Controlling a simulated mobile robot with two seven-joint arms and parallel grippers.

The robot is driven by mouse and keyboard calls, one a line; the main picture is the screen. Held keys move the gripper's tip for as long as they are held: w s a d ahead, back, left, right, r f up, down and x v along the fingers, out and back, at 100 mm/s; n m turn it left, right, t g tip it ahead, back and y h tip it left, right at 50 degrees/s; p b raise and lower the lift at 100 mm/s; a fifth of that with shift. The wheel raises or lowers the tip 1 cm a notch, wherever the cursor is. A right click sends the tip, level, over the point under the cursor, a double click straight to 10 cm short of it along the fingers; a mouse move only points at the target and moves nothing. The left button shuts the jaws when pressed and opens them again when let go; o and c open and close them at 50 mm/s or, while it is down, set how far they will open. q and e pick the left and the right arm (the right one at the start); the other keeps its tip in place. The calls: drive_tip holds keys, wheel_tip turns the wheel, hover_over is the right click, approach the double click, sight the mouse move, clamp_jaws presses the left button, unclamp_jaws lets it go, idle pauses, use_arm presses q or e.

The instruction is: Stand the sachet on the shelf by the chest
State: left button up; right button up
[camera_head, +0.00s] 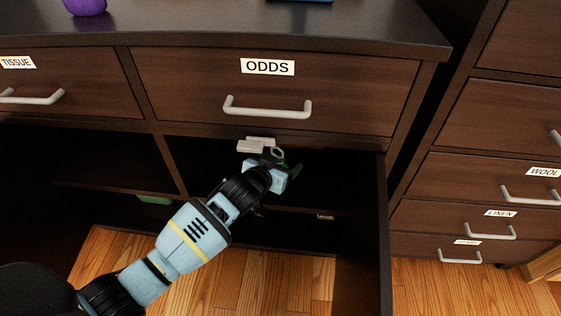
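My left arm comes in from the lower left, and its gripper (258,146) is in the opening below the drawer labelled ODDS (300,70). Two pale finger parts show close together at its tip. A dark green thing (294,172) shows just beside the gripper, mostly hidden by it; I cannot tell whether it is the sachet or whether it is held. The dark shelf (305,208) lies below and behind the gripper. My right gripper is not in view.
A chest of drawers (480,190) with WOOL and LINEN labels stands at the right. A green thing (155,199) and a small yellowish thing (325,216) show low in the openings. A purple pot (85,6) stands on top. Drawer handles (267,110) stick out above my gripper.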

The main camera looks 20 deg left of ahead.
use_arm(q)
drive_tip(key=shift+o, duration=1)
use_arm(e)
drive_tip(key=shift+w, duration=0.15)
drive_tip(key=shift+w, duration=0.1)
use_arm(q)
drive_tip(key=shift+r, duration=0.15)
drive_tip(key=shift+s+r+p, duration=0.2)
drive_tip(key=shift+s+p, duration=0.05)
drive_tip(key=shift+p, duration=0.05)
drive_tip(key=p+v, duration=0.5)
drive_tip(key=v, duration=0.6)
drive_tip(key=shift+s, duration=0.2)
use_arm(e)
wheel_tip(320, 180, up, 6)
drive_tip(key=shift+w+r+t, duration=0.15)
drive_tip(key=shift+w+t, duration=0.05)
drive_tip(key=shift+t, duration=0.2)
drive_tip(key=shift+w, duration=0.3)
